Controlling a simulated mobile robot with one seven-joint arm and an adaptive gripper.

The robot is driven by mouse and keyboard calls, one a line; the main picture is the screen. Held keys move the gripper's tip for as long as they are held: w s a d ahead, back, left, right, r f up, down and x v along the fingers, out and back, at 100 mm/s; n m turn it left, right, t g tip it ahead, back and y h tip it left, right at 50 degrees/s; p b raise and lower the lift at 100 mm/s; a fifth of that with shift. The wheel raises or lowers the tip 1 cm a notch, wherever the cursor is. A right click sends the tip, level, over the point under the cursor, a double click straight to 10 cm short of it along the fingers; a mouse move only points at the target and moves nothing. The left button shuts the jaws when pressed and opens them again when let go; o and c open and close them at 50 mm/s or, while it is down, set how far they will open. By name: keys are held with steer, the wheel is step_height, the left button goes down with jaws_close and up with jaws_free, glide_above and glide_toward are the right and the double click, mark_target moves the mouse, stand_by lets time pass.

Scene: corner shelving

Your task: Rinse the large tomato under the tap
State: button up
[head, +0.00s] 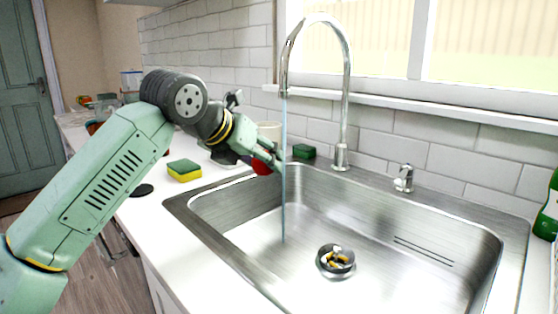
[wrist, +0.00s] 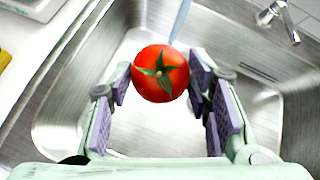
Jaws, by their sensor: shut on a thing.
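The large tomato (wrist: 160,74) is red with a green stem and shows between my fingers in the wrist view. My gripper (wrist: 160,88) is shut on it and holds it above the sink (head: 370,200). In the head view the tomato (head: 262,167) is partly hidden by my gripper (head: 268,160), near the sink's back left corner. The tall curved tap (head: 347,90) is running. Its thin water stream (head: 283,190) falls into the sink just right of the tomato. In the wrist view the stream (wrist: 180,22) passes close behind the tomato; I cannot tell whether it touches.
A yellow and green sponge (head: 184,171) lies on the counter left of the sink. A dark green block (head: 304,151) sits behind the sink. A small tap handle (head: 404,178) stands behind the basin. A green bottle (head: 549,210) stands at far right.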

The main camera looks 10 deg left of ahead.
steer(key=shift+s+a+b, duration=0.15)
steer(key=shift+s+a, duration=0.35)
steer(key=shift+s, duration=0.3)
steer(key=shift+s+a+b, duration=0.15)
steer(key=shift+s+a, duration=0.35)
steer(key=shift+s, duration=0.3)
steer(key=p, duration=0.2)
glide_toward(254, 169)
steer(key=shift+w+a, duration=0.35)
stand_by(0.9)
